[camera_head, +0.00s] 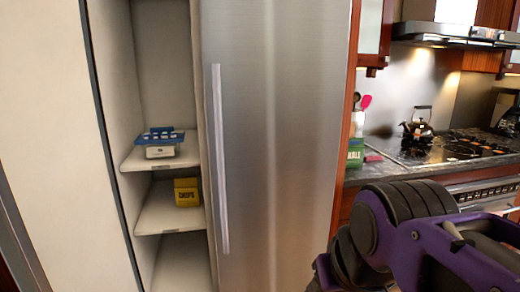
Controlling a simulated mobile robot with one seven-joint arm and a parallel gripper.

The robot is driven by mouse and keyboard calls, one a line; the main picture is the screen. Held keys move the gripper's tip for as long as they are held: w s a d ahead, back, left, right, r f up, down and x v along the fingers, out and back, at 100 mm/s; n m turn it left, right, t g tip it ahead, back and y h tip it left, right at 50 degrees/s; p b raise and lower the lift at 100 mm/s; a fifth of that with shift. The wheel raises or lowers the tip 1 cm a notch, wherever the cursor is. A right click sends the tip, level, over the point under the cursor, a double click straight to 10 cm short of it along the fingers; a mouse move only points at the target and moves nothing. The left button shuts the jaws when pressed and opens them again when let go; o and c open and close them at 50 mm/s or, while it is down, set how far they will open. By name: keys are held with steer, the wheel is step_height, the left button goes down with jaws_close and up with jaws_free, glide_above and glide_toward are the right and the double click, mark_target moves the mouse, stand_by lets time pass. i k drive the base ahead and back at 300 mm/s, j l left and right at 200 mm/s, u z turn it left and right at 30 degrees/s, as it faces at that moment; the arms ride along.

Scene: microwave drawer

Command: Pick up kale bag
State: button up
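I cannot make out a kale bag for certain in the head view. A green item (355,154) stands on the counter just right of the tall steel door; it is too small to tell whether it is a bag. My purple and black arm fills the lower right, in front of the counter and lower cabinets. My gripper is not in view.
A tall steel door (280,140) with a long vertical handle (219,160) fills the middle. Left of it, open shelves hold a blue and white item (160,142) and a yellow box (187,192). A kettle (418,125) stands on the cooktop (440,150) at right.

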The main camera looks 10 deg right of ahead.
mark_target(355, 154)
steer(key=i+l+u, duration=0.15)
steer(key=l, duration=0.2)
steer(key=i+l+u, duration=0.1)
steer(key=l, duration=0.3)
steer(key=i+l+u, duration=0.15)
steer(key=i+l, duration=0.15)
steer(key=i+l+u, duration=0.1)
steer(key=l, duration=0.4)
steer(key=i+l, duration=0.15)
steer(key=l, duration=0.25)
steer(key=i+l, duration=0.1)
steer(key=l, duration=0.35)
steer(key=i+l, duration=0.15)
steer(key=l, duration=0.25)
steer(key=i+l, duration=0.15)
steer(key=l, duration=0.25)
steer(key=k+l, duration=0.15)
steer(key=l, duration=0.2)
steer(key=k+l, duration=0.15)
steer(key=l, duration=0.25)
steer(key=i+j, duration=0.3)
steer(key=i, duration=0.15)
steer(key=j+u, duration=0.05)
